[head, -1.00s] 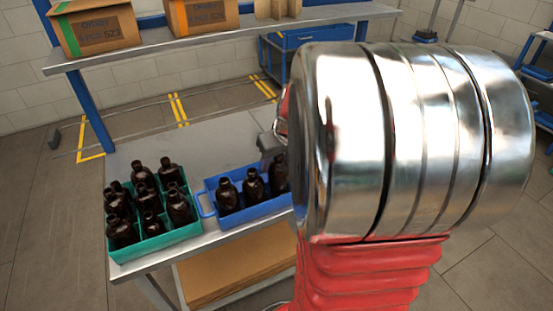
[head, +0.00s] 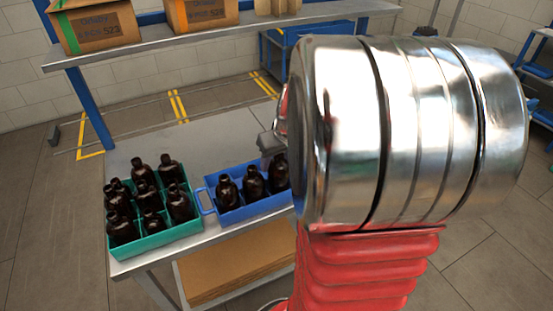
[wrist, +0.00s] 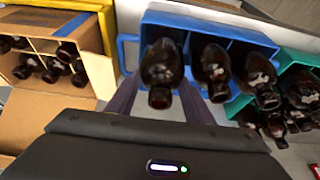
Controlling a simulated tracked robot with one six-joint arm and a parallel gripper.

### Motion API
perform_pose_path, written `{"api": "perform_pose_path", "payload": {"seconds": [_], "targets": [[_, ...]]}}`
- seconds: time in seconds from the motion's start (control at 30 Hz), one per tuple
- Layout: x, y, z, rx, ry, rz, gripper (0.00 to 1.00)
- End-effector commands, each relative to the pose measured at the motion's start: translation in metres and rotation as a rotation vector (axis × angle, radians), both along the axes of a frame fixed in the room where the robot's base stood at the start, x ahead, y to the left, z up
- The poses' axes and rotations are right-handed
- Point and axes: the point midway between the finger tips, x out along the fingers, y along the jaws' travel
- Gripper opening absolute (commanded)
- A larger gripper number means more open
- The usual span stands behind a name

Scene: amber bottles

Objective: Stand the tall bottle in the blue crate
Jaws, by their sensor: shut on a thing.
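The blue crate (head: 205,203) stands on the metal bench and also shows in the wrist view (wrist: 222,26). Two dark amber bottles, a left one (head: 228,193) and a middle one (head: 253,184), stand upright in it. My gripper (wrist: 160,97) is shut on a third dark bottle (wrist: 161,62), with a finger on either side. This held bottle (head: 280,174) looks upright at the crate's right end in the head view, partly hidden by my arm. I cannot tell whether its base touches the crate floor.
A green crate (head: 158,240) with several dark bottles stands left of the blue one. A shelf (head: 220,35) with boxes spans the back. The bench behind the crates is clear.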

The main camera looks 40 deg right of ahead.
Motion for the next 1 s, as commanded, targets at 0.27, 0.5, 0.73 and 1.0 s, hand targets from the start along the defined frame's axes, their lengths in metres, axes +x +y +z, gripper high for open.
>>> {"api": "perform_pose_path", "payload": {"seconds": [0.27, 0.5, 0.73, 1.0], "targets": [[0.0, 0.0, -0.005, -0.001, -0.001, 0.0, 0.06], [0.0, 0.0, -0.011, -0.001, -0.001, 0.0, 0.06], [0.0, 0.0, -0.016, -0.001, -0.001, 0.0, 0.06], [0.0, 0.0, -0.021, 0.0, -0.001, 0.0, 0.48]]}}
